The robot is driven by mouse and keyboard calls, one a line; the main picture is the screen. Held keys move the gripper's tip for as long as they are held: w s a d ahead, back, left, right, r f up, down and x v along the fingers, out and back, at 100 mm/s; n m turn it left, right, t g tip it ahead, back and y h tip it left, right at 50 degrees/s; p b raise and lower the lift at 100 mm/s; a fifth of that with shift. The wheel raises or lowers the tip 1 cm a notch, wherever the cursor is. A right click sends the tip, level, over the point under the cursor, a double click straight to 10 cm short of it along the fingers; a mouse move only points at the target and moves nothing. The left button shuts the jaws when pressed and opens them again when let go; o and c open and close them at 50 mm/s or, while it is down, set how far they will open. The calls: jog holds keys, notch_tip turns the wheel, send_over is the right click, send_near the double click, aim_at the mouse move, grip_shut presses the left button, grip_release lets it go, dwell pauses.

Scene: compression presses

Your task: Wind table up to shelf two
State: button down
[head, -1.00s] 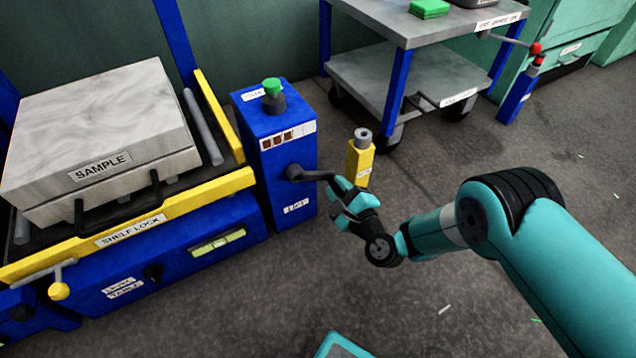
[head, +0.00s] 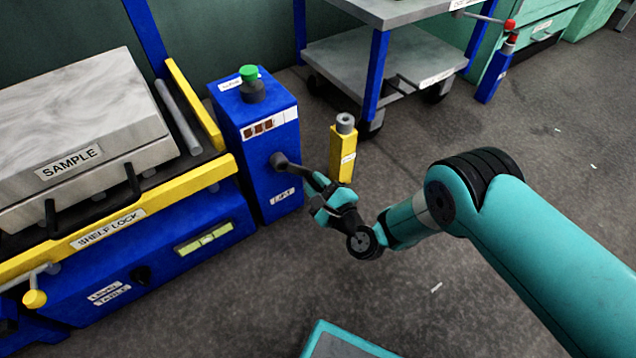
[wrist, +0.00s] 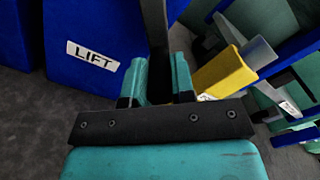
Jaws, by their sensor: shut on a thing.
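The blue lift box (head: 258,165) stands right of the press, with a green-topped button and a small counter window (head: 264,126), whose digits I cannot read. A dark crank (head: 296,168) sticks out of its side and slopes down to the right. My gripper (head: 326,197) is shut on the crank's outer end. In the wrist view the dark crank bar (wrist: 155,28) runs between my teal fingers (wrist: 160,80), beside the LIFT label (wrist: 93,56). The table bears a grey block marked SAMPLE (head: 75,130). The yellow front bar (head: 150,205) is labelled SHELF LOCK.
A yellow post (head: 342,155) with a grey top stands close behind my gripper. A grey trolley (head: 350,62) on wheels is at the back. A level vial (head: 205,239) and a yellow-knobbed lever (head: 35,298) are on the press front. Floor in front is clear.

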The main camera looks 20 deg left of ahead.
jog(key=shift+s+f, duration=0.2)
jog(key=shift+s, duration=0.1)
jog(key=c, duration=1.1)
grip_release()
jog(key=shift+o, duration=0.7)
jog(key=shift+w+r, duration=0.1)
jog(key=shift+w, duration=0.05)
jog(key=p+v, duration=1.7)
jog(key=p, duration=0.3)
jog(key=shift+d, duration=0.2)
